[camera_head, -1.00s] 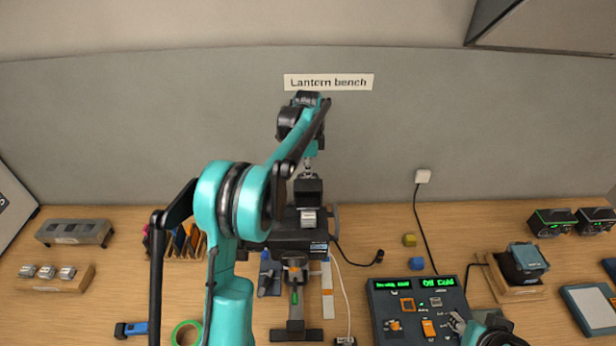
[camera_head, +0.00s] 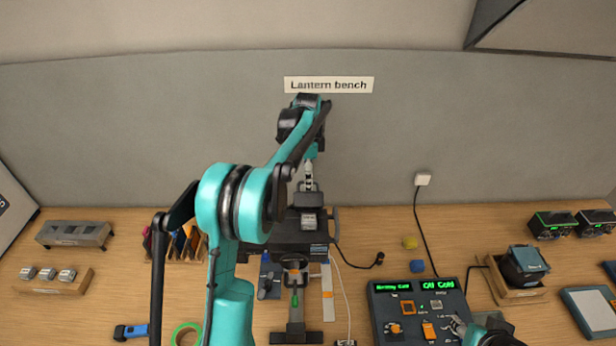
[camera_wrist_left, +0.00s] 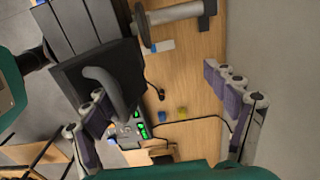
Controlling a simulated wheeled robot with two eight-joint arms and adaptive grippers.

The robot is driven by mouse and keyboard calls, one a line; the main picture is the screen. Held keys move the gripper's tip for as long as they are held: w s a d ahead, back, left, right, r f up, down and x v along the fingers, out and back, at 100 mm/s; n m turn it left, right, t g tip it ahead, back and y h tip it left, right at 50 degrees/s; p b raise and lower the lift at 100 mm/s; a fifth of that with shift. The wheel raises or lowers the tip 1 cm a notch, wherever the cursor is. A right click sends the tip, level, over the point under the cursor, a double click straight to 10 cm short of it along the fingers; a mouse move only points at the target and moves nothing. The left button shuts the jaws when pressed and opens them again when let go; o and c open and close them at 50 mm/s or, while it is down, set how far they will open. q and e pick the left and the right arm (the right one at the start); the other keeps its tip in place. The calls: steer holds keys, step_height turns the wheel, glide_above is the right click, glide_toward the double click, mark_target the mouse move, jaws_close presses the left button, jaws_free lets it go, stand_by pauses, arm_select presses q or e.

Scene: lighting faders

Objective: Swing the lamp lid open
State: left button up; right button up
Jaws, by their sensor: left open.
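The black lamp housing (camera_head: 288,228) stands at the back middle of the bench, partly behind my left arm. In the left wrist view, its dark panel (camera_wrist_left: 85,72) carries a curved grey handle (camera_wrist_left: 105,92). I cannot tell how far the lid is swung. My left gripper is open in the left wrist view (camera_wrist_left: 158,90), with one finger beside the handle and the other well to the right. The space between the fingers looks empty. In the head view its fingers are not clear against the lamp. My right gripper (camera_head: 459,324) is at the console's lower right, its jaws unclear.
The control console (camera_head: 376,308) with green displays stands right of the lamp. Small yellow (camera_head: 410,242) and blue (camera_head: 417,266) blocks lie behind it. A green tape ring (camera_head: 178,332) is at the front left. A cable runs right from the lamp; the back wall is close behind.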

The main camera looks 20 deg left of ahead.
arm_select(q)
steer(key=shift+w+a+r+p, duration=0.1)
steer(key=shift+w+a+p, duration=0.2)
steer(key=shift+w, duration=0.4)
steer(key=shift+w+a+r+p, duration=0.15)
steer(key=shift+w+a, duration=0.2)
steer(key=shift+w, duration=0.3)
steer(key=shift+w+a+f+p, duration=0.1)
steer(key=shift+w+a+p, duration=0.2)
steer(key=shift+w, duration=0.4)
steer(key=shift+r, duration=0.15)
step_height(320, 180, up, 8)
steer(key=s+p, duration=0.2)
steer(key=p, duration=0.2)
steer(key=shift+d, duration=0.4)
